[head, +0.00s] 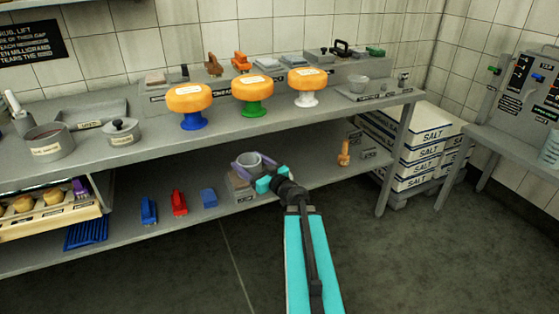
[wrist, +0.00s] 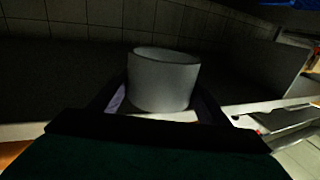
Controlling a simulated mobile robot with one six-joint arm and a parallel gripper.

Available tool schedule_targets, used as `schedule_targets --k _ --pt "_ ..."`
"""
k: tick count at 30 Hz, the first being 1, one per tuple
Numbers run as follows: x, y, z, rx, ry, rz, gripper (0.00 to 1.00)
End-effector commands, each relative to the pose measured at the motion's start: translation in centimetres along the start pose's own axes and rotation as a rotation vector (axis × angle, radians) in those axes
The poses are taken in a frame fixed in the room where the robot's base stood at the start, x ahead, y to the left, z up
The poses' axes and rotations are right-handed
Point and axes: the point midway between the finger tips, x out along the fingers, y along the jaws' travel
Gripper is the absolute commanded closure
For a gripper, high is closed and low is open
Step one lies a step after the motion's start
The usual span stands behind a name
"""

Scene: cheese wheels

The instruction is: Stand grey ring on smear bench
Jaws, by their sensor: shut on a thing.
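My gripper (head: 250,170) is shut on a grey ring (head: 248,158), with its purple fingers on either side of the ring. In the head view they are in front of the bench's lower shelf, above a small grey block. In the wrist view the grey ring (wrist: 163,80) is upright between the fingers, its open top showing. I cannot tell which surface is named the smear bench. The long grey bench (head: 225,118) carries three orange cheese wheels on stands: blue (head: 190,98), green (head: 252,89) and white (head: 306,81).
Blue, red and blue small items (head: 179,203) lie on the lower shelf (head: 125,228). A wooden figure (head: 344,153) stands there at the right. Pots (head: 50,141) stand on the bench at left. The floor in front is clear.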

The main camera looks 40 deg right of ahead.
Motion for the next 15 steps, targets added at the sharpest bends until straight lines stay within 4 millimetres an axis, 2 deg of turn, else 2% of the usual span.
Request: schedule_targets --k 1,7,15 --pt "0.7 -2.2 -1.4 0.001 -0.001 -0.052 0.53" --pt "2.2 -10.2 -3.8 0.005 -0.009 -0.255 0.53" --pt "2.2 -21.3 -6.8 0.01 -0.015 -0.545 0.53"
